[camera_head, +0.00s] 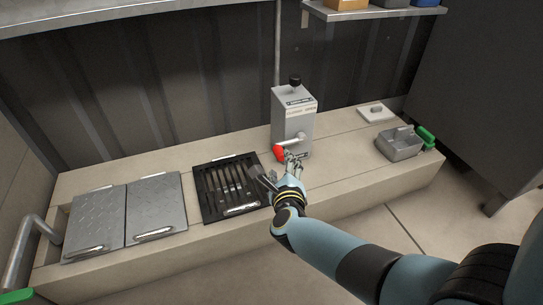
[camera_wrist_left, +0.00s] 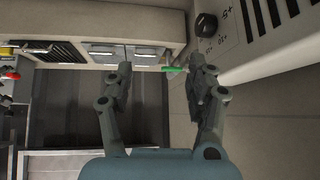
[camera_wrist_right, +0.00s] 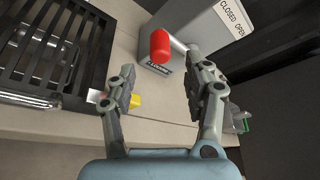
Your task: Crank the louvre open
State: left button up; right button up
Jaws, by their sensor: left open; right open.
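The grey crank box (camera_head: 293,118) stands upright on the long ledge, with a black knob on top and a label reading closed and open. Its crank arm ends in a red handle (camera_head: 279,153), which also shows in the right wrist view (camera_wrist_right: 160,46). My right gripper (camera_wrist_right: 162,88) is open, with the red handle beyond its fingertips and no contact visible. The black slatted louvre (camera_head: 232,187) lies in the ledge left of the box. My left gripper (camera_wrist_left: 162,72) is open and empty, away from the crank.
Two grey tread-plate covers (camera_head: 156,205) with handles lie left of the louvre. A grey box-shaped fitting (camera_head: 399,143) with a green handle (camera_head: 427,137) sits at the right end of the ledge. A shelf (camera_head: 362,12) hangs above.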

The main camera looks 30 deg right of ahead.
aim_at(281, 159)
jog(key=b+x, duration=0.2)
jog(key=x, duration=0.4)
jog(key=shift+w+d+f, duration=0.25)
jog(key=shift+f, duration=0.05)
jog(key=shift+w+d+b, duration=0.4)
jog(key=shift+w+b, duration=0.05)
jog(key=shift+w, duration=0.25)
pick_arm(q)
jog(key=t, duration=0.1)
jog(key=s+f+t, duration=0.1)
jog(key=f+t, duration=0.1)
jog(key=t, duration=0.1)
jog(key=shift+s+d, duration=0.3)
pick_arm(e)
grip_shut()
